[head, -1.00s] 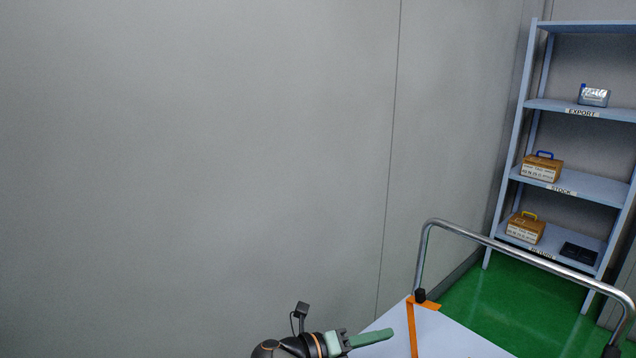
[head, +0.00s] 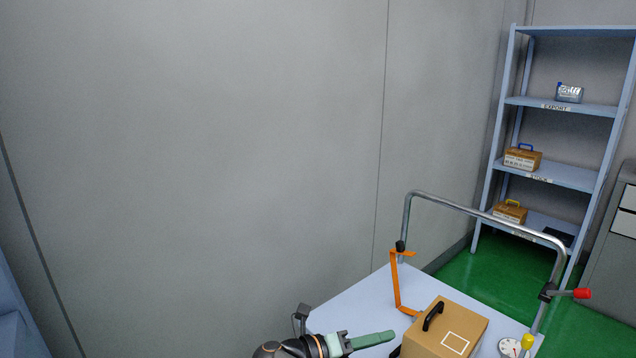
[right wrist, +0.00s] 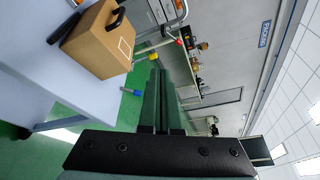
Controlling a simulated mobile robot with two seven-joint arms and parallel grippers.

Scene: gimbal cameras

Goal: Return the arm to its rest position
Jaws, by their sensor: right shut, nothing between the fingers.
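My right gripper (head: 372,341) shows at the bottom of the head view, its green fingers pointing right over the near part of a light table or cart top (head: 350,302). The fingers are shut with nothing between them. In the right wrist view the two green fingers (right wrist: 159,92) lie together. A brown box with a black handle (head: 450,332) stands on the top, to the right of the fingers and apart from them in the wrist view. My left gripper is not in view.
A bent metal rail (head: 480,212) rises at the top's far edge, with an orange bracket (head: 396,285) beside it. A red knob (head: 582,293) and a dial (head: 509,347) are at the right. A blue shelf (head: 560,105) with boxes stands behind. A grey wall fills the left.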

